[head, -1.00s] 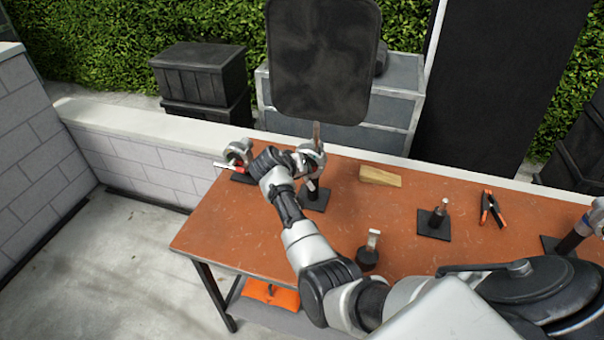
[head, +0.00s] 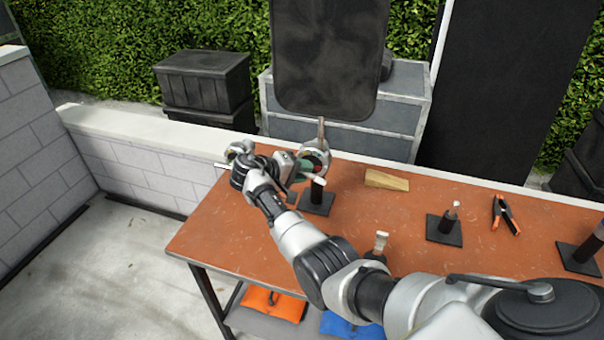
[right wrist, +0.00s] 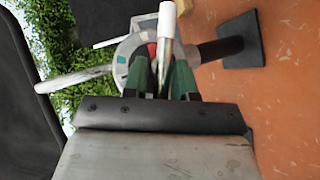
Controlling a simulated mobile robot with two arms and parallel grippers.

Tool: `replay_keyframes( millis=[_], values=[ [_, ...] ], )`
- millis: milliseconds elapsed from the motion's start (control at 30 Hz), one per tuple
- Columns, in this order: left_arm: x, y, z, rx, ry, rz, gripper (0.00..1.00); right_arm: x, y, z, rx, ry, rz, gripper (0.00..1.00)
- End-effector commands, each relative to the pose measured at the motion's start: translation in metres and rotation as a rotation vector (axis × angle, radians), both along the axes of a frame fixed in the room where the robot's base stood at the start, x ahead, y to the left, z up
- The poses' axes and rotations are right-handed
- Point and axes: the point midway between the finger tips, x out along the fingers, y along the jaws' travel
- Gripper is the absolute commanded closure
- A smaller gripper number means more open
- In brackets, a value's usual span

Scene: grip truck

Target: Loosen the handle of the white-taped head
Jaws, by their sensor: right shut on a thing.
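A grey round grip head (head: 316,160) sits on a black post with a square base (head: 316,208) at the back left of the table. A rod rises from it to a large black flag (head: 327,60). In the right wrist view, the head (right wrist: 131,48) has a metal handle with a white end (right wrist: 168,22). My right gripper (head: 298,172) reaches the head from the left. Its green fingers (right wrist: 160,72) are shut on the handle, whose white end sticks out past the fingertips. A second head (head: 238,150) stands further left, partly hidden by my wrist. My left gripper is out of view.
The orange-brown table (head: 345,240) also holds a wooden wedge (head: 387,180), a small stand (head: 445,224), a spring clamp (head: 505,215) and another post at the right edge. A white-capped wall runs behind it.

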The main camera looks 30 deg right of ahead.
Motion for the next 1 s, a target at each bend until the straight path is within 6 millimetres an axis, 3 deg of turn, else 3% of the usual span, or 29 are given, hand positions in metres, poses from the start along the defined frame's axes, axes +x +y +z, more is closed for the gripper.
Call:
replay_keyframes(
  millis=[467, 500, 600, 1000],
  values=[
    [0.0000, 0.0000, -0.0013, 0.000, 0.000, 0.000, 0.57, -0.0006, -0.0006, -0.0011, -0.007, 0.014, -0.002, 0.97],
    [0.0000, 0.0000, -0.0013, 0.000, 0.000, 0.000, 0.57, -0.0006, -0.0006, -0.0011, -0.007, 0.013, -0.001, 0.69],
    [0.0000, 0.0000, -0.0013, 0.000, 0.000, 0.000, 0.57, -0.0004, -0.0005, -0.0008, -0.007, 0.012, -0.002, 0.53],
    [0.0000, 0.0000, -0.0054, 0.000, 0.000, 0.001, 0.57, 0.0007, 0.0079, 0.0017, -0.007, 0.007, 0.002, 0.51]
  ],
)
